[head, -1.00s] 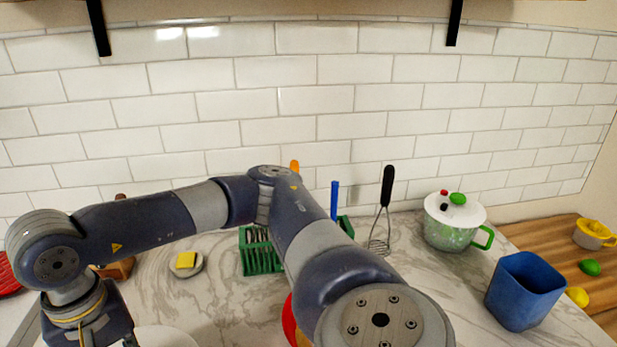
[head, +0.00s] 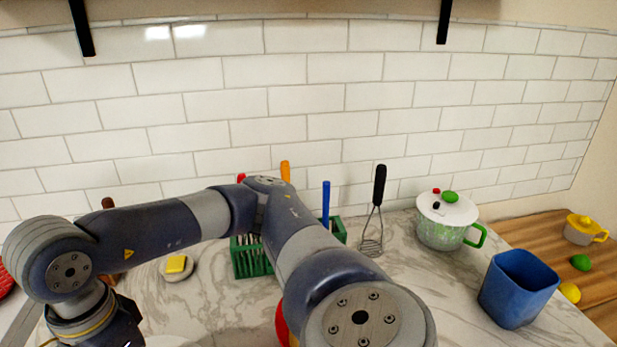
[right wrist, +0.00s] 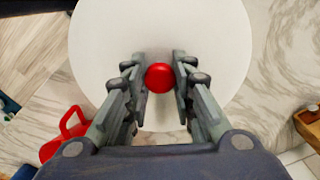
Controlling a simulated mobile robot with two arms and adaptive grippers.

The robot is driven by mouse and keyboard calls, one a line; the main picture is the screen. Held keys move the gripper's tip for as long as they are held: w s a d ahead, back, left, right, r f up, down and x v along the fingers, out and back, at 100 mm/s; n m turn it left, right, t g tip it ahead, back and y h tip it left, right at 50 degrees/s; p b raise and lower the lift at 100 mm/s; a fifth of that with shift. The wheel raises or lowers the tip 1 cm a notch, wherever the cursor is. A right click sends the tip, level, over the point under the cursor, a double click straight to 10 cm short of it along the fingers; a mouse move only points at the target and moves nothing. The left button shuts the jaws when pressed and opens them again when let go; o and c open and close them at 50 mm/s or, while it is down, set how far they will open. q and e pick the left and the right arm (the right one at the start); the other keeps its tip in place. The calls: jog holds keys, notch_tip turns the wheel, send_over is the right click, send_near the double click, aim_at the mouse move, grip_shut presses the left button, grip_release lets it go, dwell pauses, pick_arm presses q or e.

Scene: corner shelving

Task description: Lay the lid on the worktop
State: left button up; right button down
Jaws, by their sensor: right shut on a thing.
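The lid (right wrist: 160,35) is a round white disc with a red ball knob (right wrist: 160,77); it fills the upper middle of the right wrist view. My right gripper (right wrist: 160,80) is shut on the knob, one finger on each side. Marble worktop (right wrist: 285,60) shows beyond the lid's edge; I cannot tell the gap between them. In the head view a pale sliver of the lid (head: 166,341) shows at the bottom edge, and the right gripper's fingers are out of sight. The worktop (head: 215,290) also shows there. My left gripper is not in view.
A yellow block (head: 176,264) sits on a small dish at left. A red handled item (right wrist: 62,140) shows by the right wrist.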

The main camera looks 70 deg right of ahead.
jog(key=m, duration=0.2)
jog(key=s+m, duration=0.1)
jog(key=m, duration=0.1)
jog(key=shift+s+d, duration=0.1)
jog(key=shift+s, duration=0.1)
jog(key=m, duration=0.2)
jog(key=s+f+m+b, duration=0.1)
jog(key=m, duration=0.1)
jog(key=shift+s+d+m, duration=0.15)
jog(key=shift+m, duration=0.15)
jog(key=f+m, duration=0.1)
jog(key=s+f+m+b, duration=0.1)
jog(key=m, duration=0.1)
jog(key=shift+d, duration=0.15)
jog(key=f+m+b, duration=0.1)
jog(key=f+m, duration=0.1)
jog(key=s+f+m+b, duration=0.1)
jog(key=m, duration=0.1)
jog(key=shift+d+f, duration=0.2)
jog(key=shift+f, duration=0.15)
